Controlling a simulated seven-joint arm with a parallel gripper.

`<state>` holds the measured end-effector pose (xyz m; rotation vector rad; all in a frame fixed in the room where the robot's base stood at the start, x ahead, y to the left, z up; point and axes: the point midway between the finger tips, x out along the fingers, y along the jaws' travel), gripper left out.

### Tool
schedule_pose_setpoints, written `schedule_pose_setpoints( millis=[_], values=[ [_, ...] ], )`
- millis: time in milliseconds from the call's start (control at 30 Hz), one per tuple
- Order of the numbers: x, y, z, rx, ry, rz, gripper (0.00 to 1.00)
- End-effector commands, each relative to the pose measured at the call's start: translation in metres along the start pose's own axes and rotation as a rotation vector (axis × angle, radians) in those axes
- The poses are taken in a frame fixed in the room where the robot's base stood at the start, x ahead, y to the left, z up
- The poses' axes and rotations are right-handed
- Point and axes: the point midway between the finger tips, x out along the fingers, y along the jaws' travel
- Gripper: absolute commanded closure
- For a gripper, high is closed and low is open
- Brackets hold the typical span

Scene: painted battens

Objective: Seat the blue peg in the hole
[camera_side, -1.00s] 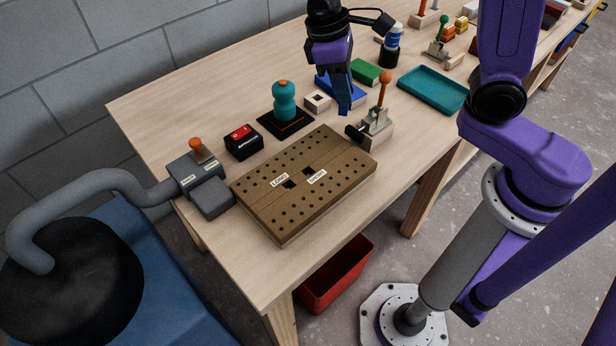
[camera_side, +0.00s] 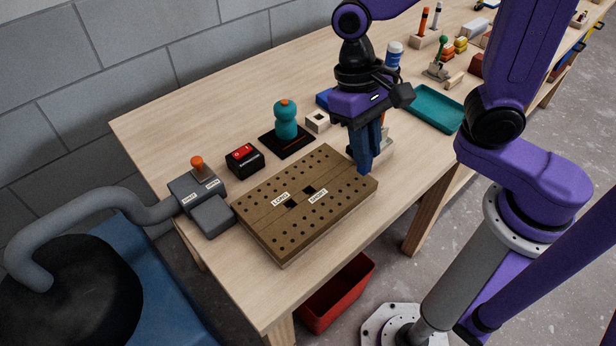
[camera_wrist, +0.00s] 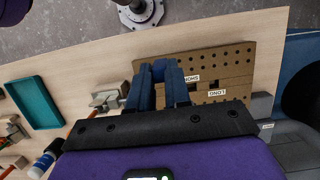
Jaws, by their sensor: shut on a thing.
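My gripper (camera_side: 366,158) hangs at the right back corner of the brown drilled board (camera_side: 262,232). In the wrist view, its two blue fingers are shut on the blue peg (camera_wrist: 159,69), which shows between the tips. In the side view, the fingers and peg are of like blue, so I cannot separate them. The board has rows of small round holes and two dark square holes near its middle, one beside the LONG label (camera_side: 281,199) and one beside the SHORT label (camera_side: 318,195). The peg is apart from both square holes. Its lower end is hard to make out.
A toggle clamp (camera_wrist: 108,98) stands close beside my gripper. A teal knobbed piece (camera_side: 285,121), a black box with a red switch (camera_side: 243,158) and a small white block (camera_side: 318,121) stand behind the board. A grey lever box (camera_side: 199,188) is left; a teal tray (camera_side: 436,110) is right.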

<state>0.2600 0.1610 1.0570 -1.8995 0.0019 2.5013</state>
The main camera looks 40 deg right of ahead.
Motion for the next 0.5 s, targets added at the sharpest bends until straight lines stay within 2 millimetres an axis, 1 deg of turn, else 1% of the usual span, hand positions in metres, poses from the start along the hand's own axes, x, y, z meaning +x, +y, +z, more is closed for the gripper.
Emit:
schedule_pose_setpoints(
  millis=[33,300,500],
  values=[
    [0.002,-0.004,-0.007,0.002,-0.003,0.002,1.0],
    [0.011,-0.025,-0.046,0.002,-0.002,0.001,1.0],
    [0.031,-0.036,-0.071,0.001,-0.003,0.002,1.0]
  ],
)
